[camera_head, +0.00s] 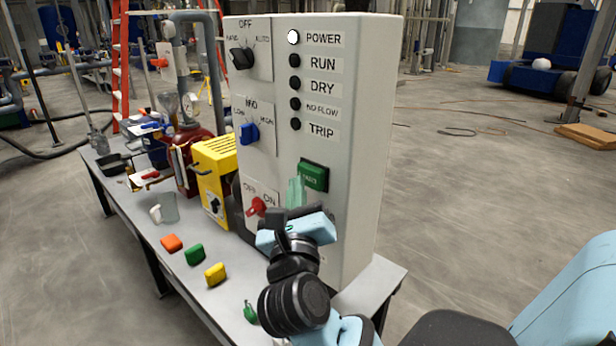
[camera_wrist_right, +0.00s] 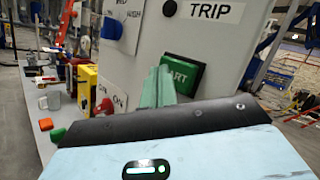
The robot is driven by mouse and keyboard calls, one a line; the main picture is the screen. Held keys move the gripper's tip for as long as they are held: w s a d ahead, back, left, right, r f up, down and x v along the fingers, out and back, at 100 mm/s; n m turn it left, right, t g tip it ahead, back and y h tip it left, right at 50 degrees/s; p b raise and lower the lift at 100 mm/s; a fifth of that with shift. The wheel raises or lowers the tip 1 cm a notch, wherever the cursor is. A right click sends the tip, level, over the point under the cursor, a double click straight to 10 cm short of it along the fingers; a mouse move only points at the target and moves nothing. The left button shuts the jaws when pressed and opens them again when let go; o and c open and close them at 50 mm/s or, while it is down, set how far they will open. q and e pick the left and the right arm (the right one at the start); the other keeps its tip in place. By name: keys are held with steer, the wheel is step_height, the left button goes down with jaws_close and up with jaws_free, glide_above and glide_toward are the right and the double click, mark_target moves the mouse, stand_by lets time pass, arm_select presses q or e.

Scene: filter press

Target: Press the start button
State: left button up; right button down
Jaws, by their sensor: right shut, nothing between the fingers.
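The green start button (camera_head: 313,176) is on the front of a tall pale control box, below the TRIP label. In the right wrist view the green button (camera_wrist_right: 184,73) shows the letters "ART", its left part hidden behind my fingers. My right gripper (camera_head: 296,190) has pale green fingers, shut and empty, pointing up just left of and below the button in the head view. In the wrist view the fingertips (camera_wrist_right: 159,72) overlap the button's left edge; I cannot tell whether they touch it. My left gripper is not in view.
The control box (camera_head: 370,120) also carries a black knob (camera_head: 242,58), a blue knob (camera_head: 249,133), a red switch (camera_head: 257,206) and a lit POWER lamp (camera_head: 293,37). Coloured blocks, a yellow box (camera_head: 216,165) and a cup stand on the grey bench (camera_head: 180,275). Floor at right is mostly open.

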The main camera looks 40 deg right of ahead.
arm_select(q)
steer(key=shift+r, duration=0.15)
arm_select(e)
steer(key=shift+d, duration=0.2)
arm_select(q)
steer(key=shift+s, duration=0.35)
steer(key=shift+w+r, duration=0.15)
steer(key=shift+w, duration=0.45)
arm_select(e)
steer(key=shift+d, duration=0.4)
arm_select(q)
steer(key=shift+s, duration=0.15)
arm_select(e)
steer(key=shift+d, duration=0.25)
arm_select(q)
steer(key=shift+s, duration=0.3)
arm_select(e)
steer(key=shift+a, duration=0.15)
steer(key=shift+a+p, duration=0.3)
steer(key=shift+a, duration=0.3)
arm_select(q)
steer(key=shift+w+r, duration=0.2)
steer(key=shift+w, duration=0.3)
arm_select(e)
steer(key=shift+a, duration=0.3)
